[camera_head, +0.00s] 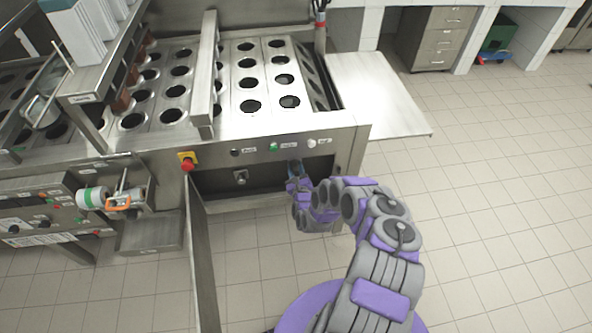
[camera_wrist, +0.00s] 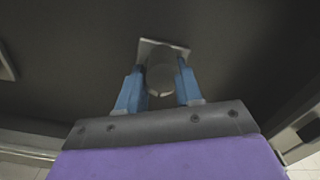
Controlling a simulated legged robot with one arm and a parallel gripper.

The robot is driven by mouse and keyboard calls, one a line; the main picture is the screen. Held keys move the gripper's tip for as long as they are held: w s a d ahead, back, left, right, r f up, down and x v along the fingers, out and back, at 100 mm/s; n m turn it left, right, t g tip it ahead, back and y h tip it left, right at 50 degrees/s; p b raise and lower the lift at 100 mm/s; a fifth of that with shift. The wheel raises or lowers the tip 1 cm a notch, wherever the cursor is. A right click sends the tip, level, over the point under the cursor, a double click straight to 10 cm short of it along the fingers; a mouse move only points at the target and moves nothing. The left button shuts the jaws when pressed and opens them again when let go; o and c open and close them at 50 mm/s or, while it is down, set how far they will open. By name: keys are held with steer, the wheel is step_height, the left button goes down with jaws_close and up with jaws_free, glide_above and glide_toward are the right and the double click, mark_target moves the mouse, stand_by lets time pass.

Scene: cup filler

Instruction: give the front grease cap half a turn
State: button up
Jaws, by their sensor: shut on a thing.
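The grease cap is a grey rounded knob (camera_wrist: 161,74) on a square metal plate (camera_wrist: 150,45), inside a dark recess in the wrist view. The blue fingers of my gripper (camera_wrist: 159,88) are shut on it, one on each side. In the head view my gripper (camera_head: 294,168) reaches into the right part of the open recess (camera_head: 215,182) in the machine's front. The held cap is hidden there. A second similar metal cap (camera_head: 240,176) sits in the recess to the left of my gripper, apart from it.
An open door panel (camera_head: 203,265) stands out from the recess at its left. A red emergency button (camera_head: 187,163) and small green and white buttons are above. A flat metal shelf (camera_head: 375,95) juts out at the right. The tiled floor (camera_head: 490,200) at right is clear.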

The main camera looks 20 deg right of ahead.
steer(key=shift+f+m, duration=0.15)
steer(key=shift+m, duration=0.75)
steer(key=o, duration=1)
steer(key=shift+o, duration=0.2)
steer(key=b+v, duration=0.1)
steer(key=v, duration=1.6)
steer(key=shift+s, duration=0.15)
